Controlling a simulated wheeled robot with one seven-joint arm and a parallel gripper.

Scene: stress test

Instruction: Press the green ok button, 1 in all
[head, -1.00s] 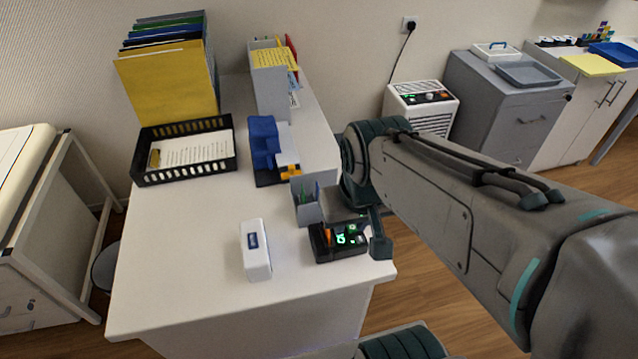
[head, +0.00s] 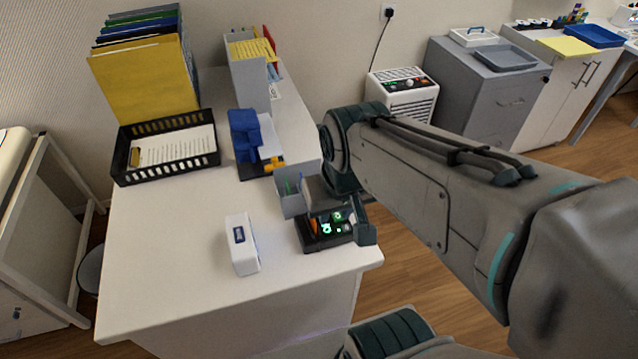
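A small black device (head: 313,245) with green-lit marks on its top sits near the front right corner of the white desk (head: 190,285). A green-lit spot (head: 338,216) shows near its back edge, and more green marks glow in front of it. I cannot read which one is the ok button. My gripper (head: 342,214) is low over the device, pointing down, with one dark finger at its right side. The gripper's body hides part of the device's back. Whether the fingers are apart, or touch the device, I cannot tell.
A grey pen holder (head: 289,204) stands just behind the device. A white box-like object (head: 241,246) lies to the left. A black tray of paper (head: 168,178), a blue object (head: 245,132) and files stand farther back. The front left of the desk is clear.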

